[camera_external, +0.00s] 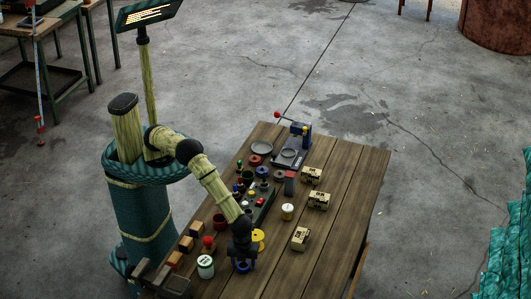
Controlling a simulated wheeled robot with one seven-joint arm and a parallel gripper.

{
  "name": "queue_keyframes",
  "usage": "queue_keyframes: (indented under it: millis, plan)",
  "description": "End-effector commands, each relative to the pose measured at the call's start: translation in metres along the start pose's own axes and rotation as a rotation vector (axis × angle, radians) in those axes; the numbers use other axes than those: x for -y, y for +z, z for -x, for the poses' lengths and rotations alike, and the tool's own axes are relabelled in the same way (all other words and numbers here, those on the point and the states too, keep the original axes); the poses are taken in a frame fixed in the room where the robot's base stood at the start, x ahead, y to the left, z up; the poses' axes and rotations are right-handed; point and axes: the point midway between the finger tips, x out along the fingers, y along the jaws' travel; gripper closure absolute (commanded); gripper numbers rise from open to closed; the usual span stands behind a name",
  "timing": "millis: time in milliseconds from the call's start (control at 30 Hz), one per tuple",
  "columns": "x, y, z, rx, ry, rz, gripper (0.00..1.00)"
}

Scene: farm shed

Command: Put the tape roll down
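My gripper (241,258), dark and small in the external view, points down over the front part of the wooden table. A blue ring-shaped roll (241,268) shows right at its fingertips; it looks like a tape roll. I cannot tell whether the fingers are shut on it or whether it touches the table. A yellow roll-like thing (259,236) is just to the right of the gripper, partly hidden by it. A red ring (255,160) and a dark grey ring (279,175) lie farther back on the table.
The wooden table (340,215) has free room along its right side. Near the gripper stand a white-green can (205,267), a red-topped thing (209,243) and brown blocks (185,243). A cream jar (288,211) and tan boxes (300,238) stand to the right.

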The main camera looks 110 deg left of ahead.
Motion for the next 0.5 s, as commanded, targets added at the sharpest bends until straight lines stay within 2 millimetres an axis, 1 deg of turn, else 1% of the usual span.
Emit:
queue_keyframes:
  millis: [333, 500]
  plan:
    - [0.0, 0.0, 0.001, 0.0, 0.0, 0.0, 0.33]
    - [0.0, 0.0, 0.011, -0.002, 0.0, 0.0, 0.33]
